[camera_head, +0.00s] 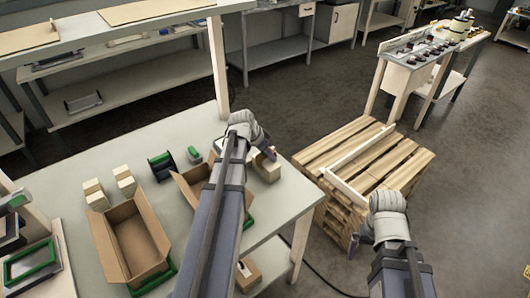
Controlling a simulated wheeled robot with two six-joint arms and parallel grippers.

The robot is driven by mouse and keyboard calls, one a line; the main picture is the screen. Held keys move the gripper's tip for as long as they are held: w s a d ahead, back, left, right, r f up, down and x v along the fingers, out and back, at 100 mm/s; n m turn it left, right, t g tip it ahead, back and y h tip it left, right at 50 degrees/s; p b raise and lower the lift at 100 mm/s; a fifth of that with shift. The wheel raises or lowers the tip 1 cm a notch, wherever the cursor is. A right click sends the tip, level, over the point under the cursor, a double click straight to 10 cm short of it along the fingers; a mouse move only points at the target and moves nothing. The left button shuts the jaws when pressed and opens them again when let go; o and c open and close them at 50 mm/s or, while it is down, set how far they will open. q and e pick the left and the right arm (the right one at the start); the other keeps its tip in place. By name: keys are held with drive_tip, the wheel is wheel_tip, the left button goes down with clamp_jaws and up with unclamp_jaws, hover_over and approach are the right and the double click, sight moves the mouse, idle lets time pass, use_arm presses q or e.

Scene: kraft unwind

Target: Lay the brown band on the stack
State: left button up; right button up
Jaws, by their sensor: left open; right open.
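A stack of wooden pallets (400,160) stands on the floor to the right of the table. A pale, narrow strip (358,150) lies across its top; a second pale piece runs from the strip's near end toward my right gripper. I cannot make out a brown band for certain. My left gripper (269,154) is open above the table's right part, close to a small tan block (267,170). My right gripper (354,243) is open at the near side of the pallet stack, low and partly hidden by its own wrist.
The table (200,128) holds an open cardboard box (131,240), a second box (190,186) partly behind my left arm, small tan blocks (94,194) and a dark green-edged spool (161,166). A shelf post (217,65) rises at the table's back. Floor right of the pallets is clear.

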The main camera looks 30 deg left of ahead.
use_arm(q)
drive_tip(key=p, duration=0.2)
drive_tip(key=s+r+p, duration=0.1)
drive_tip(key=shift+s+d+r+g+p, duration=0.1)
drive_tip(key=shift+d+r+g+p, duration=0.2)
drive_tip(key=shift+p, duration=0.1)
drive_tip(key=p+v, duration=0.3)
drive_tip(key=v, duration=0.1)
drive_tip(key=shift+s+a+r, duration=0.15)
drive_tip(key=shift+s, duration=0.1)
drive_tip(key=shift+a+r+t+p, duration=0.3)
drive_tip(key=shift+r+t+p, duration=0.1)
drive_tip(key=shift+r+p, duration=0.1)
drive_tip(key=shift+s+a+r, duration=0.15)
drive_tip(key=shift+s, duration=0.05)
use_arm(e)
wheel_tip(320, 180, up, 7)
drive_tip(key=w, duration=0.1)
drive_tip(key=shift+w, duration=0.15)
use_arm(q)
drive_tip(key=shift+w, duration=0.1)
use_arm(e)
drive_tip(key=shift+d, duration=0.1)
